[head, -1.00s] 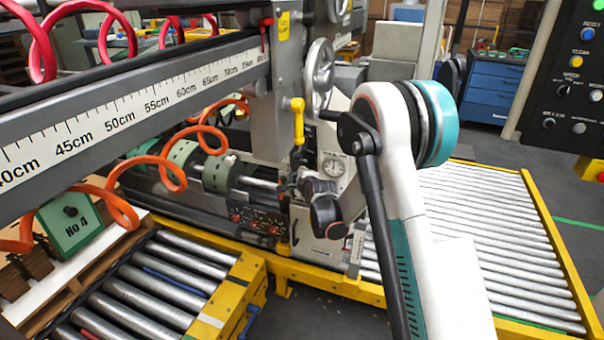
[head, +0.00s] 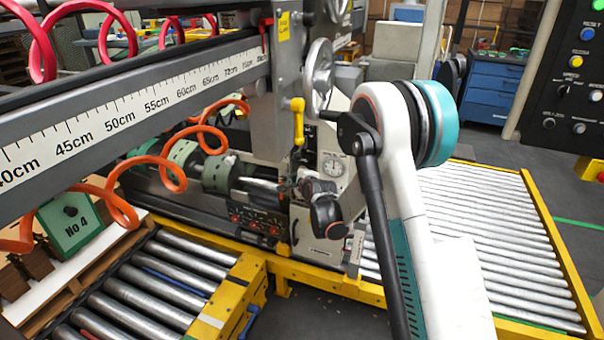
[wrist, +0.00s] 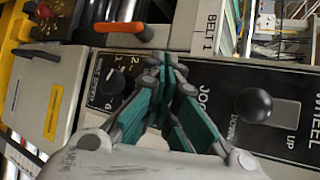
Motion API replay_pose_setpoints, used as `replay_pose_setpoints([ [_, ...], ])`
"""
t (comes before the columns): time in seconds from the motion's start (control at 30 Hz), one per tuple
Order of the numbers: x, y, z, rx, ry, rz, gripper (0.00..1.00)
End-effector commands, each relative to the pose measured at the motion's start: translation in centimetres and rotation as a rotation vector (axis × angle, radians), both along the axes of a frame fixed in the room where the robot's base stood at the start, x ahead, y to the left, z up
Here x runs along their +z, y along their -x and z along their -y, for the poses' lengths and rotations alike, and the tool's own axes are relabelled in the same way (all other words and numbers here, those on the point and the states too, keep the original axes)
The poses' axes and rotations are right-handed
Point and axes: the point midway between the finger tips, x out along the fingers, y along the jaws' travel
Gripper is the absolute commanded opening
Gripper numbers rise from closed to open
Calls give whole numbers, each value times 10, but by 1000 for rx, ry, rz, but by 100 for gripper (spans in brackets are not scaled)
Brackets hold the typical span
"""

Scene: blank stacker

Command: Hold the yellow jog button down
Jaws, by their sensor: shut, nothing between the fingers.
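In the wrist view my gripper (wrist: 166,68) is shut and empty, its teal fingers together in front of a dark control panel. The panel (wrist: 285,140) carries the letters "JO", cut off by the fingers. No yellow button shows there; the spot beside those letters is hidden by my fingers. I cannot tell whether the fingertips touch anything. In the head view my gripper is small and dark beside the machine, mostly lost behind my wrist. A yellow button (head: 578,62) shows on a separate dark panel at the upper right; its label is too small to read.
A black ball-topped lever (wrist: 253,105) with UP and DOWN marks stands right of my fingers. A black rotary knob (wrist: 113,81) is left of them. An orange handle (wrist: 125,28) lies above. In the head view a yellow-framed roller conveyor (head: 500,240) fills the right side.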

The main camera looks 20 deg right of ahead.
Motion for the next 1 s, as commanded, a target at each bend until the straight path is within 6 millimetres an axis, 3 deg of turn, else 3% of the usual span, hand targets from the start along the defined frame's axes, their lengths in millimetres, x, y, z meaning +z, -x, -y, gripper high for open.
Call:
replay_pose_setpoints([
  [1.0, 1, -7, 5, 0, 0, 0, 0],
])
